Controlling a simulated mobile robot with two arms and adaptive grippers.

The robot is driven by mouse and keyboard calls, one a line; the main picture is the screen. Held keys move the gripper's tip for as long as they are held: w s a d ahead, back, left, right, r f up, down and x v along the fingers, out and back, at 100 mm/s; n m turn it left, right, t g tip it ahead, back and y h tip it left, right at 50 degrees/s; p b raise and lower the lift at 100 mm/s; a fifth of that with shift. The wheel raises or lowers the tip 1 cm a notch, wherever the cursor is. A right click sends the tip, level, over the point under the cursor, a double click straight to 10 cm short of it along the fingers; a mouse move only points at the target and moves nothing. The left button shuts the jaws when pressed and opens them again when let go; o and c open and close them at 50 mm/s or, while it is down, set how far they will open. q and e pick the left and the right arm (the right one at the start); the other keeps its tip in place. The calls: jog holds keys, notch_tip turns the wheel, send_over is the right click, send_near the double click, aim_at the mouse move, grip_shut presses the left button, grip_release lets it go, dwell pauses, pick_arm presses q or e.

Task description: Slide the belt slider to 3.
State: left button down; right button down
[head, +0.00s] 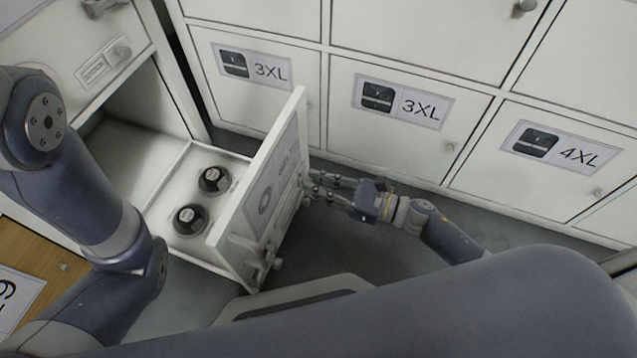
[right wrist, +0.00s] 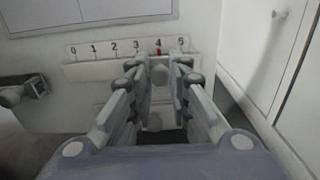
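The belt slider's scale (right wrist: 108,50), marked 0 to 5, is on the white front of the pulled-out drawer (head: 262,190). A small red mark (right wrist: 159,52) stands below the 4. The slider's round knob (right wrist: 159,75) shows below this mark, between the fingers of my right gripper (right wrist: 159,72). The fingers stand apart on either side of the knob, with what look like small gaps. In the head view my right gripper (head: 312,187) reaches the drawer front from the right. My left arm crosses the left side; its gripper is not seen.
Two dark round items (head: 190,220) lie in the open drawer. White lockers labelled 3XL (head: 385,115) and 4XL (head: 555,150) stand behind. A handle (right wrist: 22,90) sticks out left of the scale.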

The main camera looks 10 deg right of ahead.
jog(key=shift+s+a+p, duration=0.3)
jog(key=shift+s+a, duration=0.45)
jog(key=shift+s, duration=0.35)
jog(key=c, duration=1.5)
grip_release()
jog(key=shift+o, duration=0.2)
jog(key=shift+d, duration=0.1)
jog(key=v, duration=1.2)
